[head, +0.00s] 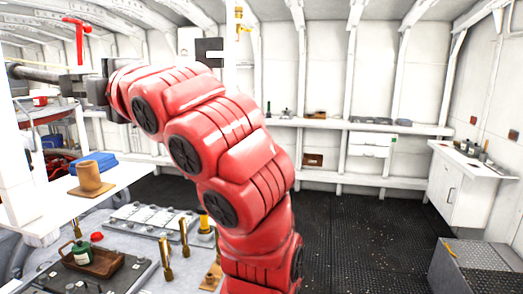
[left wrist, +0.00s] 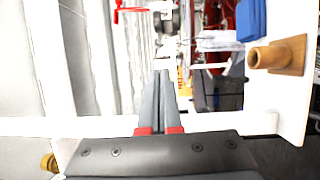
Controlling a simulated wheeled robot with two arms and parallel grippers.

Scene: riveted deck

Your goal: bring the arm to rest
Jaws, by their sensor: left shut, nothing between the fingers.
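My red left arm (head: 215,140) rises through the middle of the head view and bends over to the left. Its wrist end is at the upper left, above the white counter. In the left wrist view my left gripper (left wrist: 161,76) is shut, its two grey fingers together with nothing between them. No object touches the fingertips there. My right gripper is in neither view.
A brown mug-like piece (head: 90,178) and a blue box (head: 95,163) stand on the white counter (head: 60,208) at left. A wooden tray (head: 92,262) holds a green bottle (head: 81,252). A red-handled fitting (head: 78,32) is near the wrist. Dark floor (head: 350,230) is open at right.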

